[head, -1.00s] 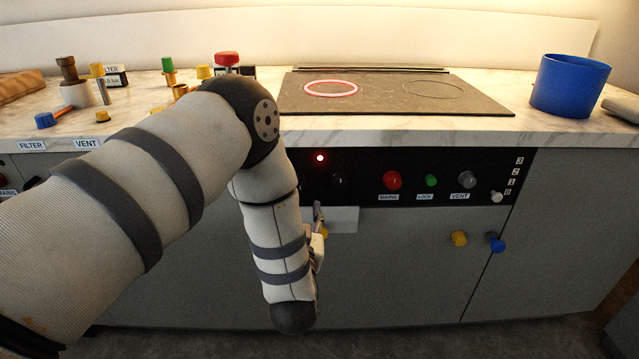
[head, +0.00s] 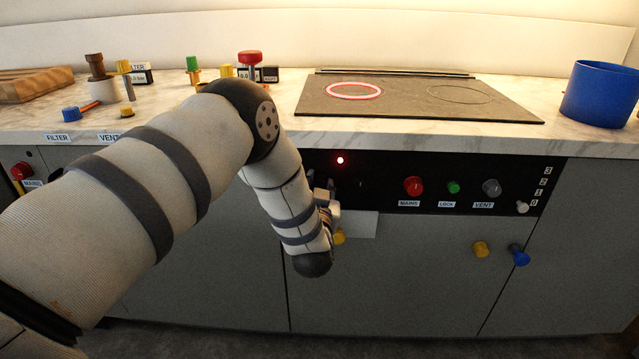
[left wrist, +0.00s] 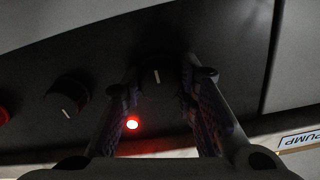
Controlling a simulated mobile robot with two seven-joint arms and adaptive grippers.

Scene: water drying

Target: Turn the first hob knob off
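The control panel (head: 440,172) runs below the worktop. In the left wrist view, the first hob knob (left wrist: 157,77), black with a pale mark, sits between my left gripper's spread fingertips (left wrist: 163,80). Dark shading hides whether they touch it. In the head view my left gripper (head: 326,190) is at the panel's left part and hides that knob. Another black knob (left wrist: 70,97) lies to its left in the wrist view and shows faintly in the head view (head: 361,184). A red lamp (head: 340,160) is lit, and the hob's left ring (head: 354,91) glows red. My right gripper is out of view.
The panel also carries a red knob (head: 413,186), a green button (head: 453,187) and a grey knob (head: 491,187). Yellow (head: 481,248) and blue (head: 519,255) knobs stick out from the cabinet front below. A blue pot (head: 600,94) stands at the worktop's right.

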